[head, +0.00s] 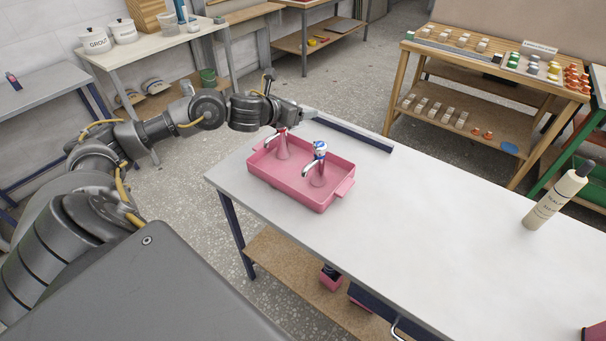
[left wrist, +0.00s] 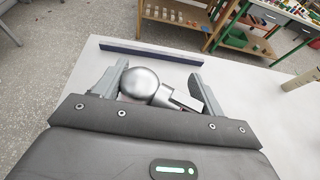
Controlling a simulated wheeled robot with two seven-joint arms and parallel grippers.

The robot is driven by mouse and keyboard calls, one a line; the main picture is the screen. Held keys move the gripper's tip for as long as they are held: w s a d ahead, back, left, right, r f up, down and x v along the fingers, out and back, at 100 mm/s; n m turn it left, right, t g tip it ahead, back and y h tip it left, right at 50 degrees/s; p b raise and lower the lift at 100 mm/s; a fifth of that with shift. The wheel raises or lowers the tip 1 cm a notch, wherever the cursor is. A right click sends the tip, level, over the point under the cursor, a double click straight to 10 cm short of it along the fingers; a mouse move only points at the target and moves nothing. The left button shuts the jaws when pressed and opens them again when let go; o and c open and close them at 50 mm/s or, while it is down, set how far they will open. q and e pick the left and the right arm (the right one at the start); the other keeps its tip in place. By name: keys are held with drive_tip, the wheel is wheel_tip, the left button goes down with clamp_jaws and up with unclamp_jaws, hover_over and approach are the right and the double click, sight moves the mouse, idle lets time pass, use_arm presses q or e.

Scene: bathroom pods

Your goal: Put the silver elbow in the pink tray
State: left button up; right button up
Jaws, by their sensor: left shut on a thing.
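The silver elbow (left wrist: 145,83) has a rounded end and a short stub. In the left wrist view it sits between the two fingers of my left gripper (left wrist: 160,76), which is shut on it. In the head view my left gripper (head: 302,114) is above the far side of the table, just beyond the pink tray; the elbow is too small there to make out clearly. My right gripper is not in view.
A dark blue bar (head: 350,132) lies along the table's far edge. The table between tray and bottle is clear. A wooden rack (head: 480,75) with small parts stands behind.

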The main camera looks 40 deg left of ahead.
use_arm(q)
drive_tip(key=f, duration=0.4)
drive_tip(key=f+p, duration=0.1)
drive_tip(key=f, duration=0.4)
drive_tip(key=f+p, duration=0.1)
drive_tip(key=f, duration=0.3)
drive_tip(key=shift+d+f, duration=0.25)
drive_tip(key=shift+f, duration=0.15)
drive_tip(key=shift+f+p, duration=0.4)
drive_tip(key=shift+f, duration=1.55)
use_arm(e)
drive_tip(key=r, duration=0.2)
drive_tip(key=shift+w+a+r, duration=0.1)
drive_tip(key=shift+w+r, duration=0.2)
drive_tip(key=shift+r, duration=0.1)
use_arm(q)
drive_tip(key=shift+f, duration=0.2)
drive_tip(key=o, duration=0.8)
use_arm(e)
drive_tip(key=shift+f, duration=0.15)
use_arm(q)
drive_tip(key=shift+r, duration=0.1)
